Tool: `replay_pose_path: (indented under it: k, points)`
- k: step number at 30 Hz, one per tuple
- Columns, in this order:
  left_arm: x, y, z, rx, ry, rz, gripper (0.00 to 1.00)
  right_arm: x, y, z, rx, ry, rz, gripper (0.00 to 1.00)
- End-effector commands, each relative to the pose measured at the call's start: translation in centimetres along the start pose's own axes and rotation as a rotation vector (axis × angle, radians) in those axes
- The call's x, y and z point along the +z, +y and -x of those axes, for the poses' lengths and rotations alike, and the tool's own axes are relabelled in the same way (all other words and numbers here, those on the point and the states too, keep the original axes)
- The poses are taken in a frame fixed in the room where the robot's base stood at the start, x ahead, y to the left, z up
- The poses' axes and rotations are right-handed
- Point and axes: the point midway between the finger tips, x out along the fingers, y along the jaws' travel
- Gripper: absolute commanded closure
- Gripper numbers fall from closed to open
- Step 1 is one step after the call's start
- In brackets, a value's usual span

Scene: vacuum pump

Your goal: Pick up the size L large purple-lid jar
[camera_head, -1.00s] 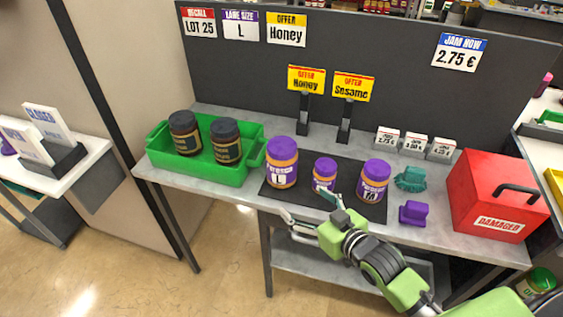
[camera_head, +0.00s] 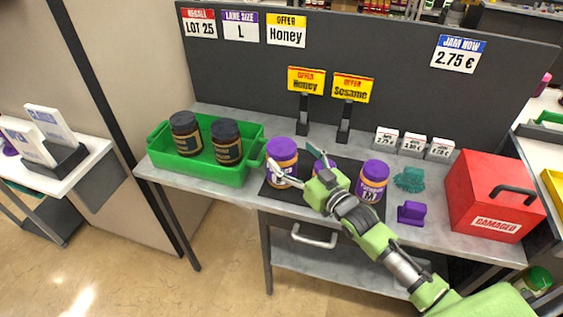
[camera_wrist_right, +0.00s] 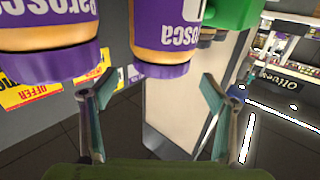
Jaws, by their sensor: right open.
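The size L large purple-lid jar (camera_head: 283,152) stands upright at the left of the black mat. A small purple-lid jar (camera_head: 318,165), mostly hidden behind my right gripper, and an M jar (camera_head: 373,181) stand to its right. My right gripper (camera_head: 291,155) is open, its fingers pointing at the L jar and partly covering its front. In the right wrist view, which is upside down, the L jar (camera_wrist_right: 163,40) appears beyond the gap between the open fingers (camera_wrist_right: 152,98). The small jar (camera_wrist_right: 45,45) is close, beside the left finger in that view. My left gripper is out of view.
A green crate (camera_head: 202,173) with two dark jars stands left of the mat (camera_head: 272,193). Right of it are teal (camera_head: 410,178) and purple (camera_head: 411,212) items and a red box (camera_head: 492,195). Sign stands (camera_head: 344,122) rise behind the jars.

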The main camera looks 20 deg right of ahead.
Motion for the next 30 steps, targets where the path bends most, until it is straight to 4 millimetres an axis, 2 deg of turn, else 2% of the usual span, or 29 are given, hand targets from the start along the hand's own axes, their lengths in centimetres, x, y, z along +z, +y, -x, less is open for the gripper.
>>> replay_pose_path:
  k: [7,18,27,30]
  points:
    - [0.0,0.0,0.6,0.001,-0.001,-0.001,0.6,0.0,-0.1,-1.4,0.0,-0.001,-0.002,0.21]
    - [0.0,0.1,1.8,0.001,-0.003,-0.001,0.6,0.4,-0.1,-5.4,0.0,0.0,-0.001,0.21]
    - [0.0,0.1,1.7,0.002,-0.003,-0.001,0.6,0.5,-0.2,-5.6,-0.001,-0.001,-0.001,0.21]
    - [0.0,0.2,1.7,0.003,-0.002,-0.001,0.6,0.5,-0.2,-5.6,-0.001,-0.001,-0.001,0.47]
